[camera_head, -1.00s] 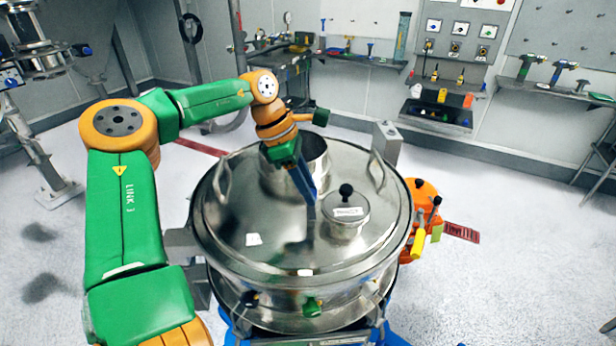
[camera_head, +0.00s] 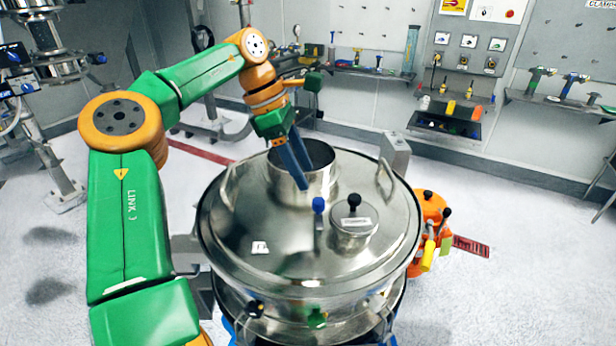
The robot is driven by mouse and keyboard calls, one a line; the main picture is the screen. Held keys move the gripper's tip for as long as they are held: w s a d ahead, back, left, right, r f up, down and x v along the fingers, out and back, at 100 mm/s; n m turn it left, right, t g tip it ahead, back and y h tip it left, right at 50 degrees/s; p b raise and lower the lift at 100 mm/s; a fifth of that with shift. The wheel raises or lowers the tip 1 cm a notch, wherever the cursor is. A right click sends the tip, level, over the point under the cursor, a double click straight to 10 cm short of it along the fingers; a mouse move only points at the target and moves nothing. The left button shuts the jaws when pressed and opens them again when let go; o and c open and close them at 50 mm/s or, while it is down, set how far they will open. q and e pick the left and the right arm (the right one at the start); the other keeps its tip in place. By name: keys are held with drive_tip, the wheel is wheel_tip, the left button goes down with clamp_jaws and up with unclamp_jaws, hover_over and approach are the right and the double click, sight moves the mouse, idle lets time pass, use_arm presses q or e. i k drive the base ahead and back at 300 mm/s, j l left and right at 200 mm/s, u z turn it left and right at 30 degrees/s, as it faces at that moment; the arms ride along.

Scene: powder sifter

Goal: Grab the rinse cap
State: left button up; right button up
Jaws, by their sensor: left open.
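A slim upright piece with a blue knob (camera_head: 318,206) stands on the steel vessel's lid (camera_head: 265,225). Touching or close to its right is a small round steel cap (camera_head: 352,237) with a black knob and a white label. I cannot read the label or tell which is the rinse cap. My right gripper is not in view.
The open steel neck (camera_head: 318,180) rises behind the two pieces. An orange holder (camera_head: 430,208) with yellow-handled tools sits at the vessel's right. Wall shelves are far behind.

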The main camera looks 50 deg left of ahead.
sight(353, 214)
drive_tip(key=k+l, duration=0.1)
drive_tip(key=l, duration=0.25)
drive_tip(key=k+l, duration=0.1)
drive_tip(key=l, duration=0.2)
drive_tip(key=k+l, duration=0.15)
drive_tip(key=l, duration=0.2)
drive_tip(key=k+l, duration=0.1)
drive_tip(key=l, duration=0.25)
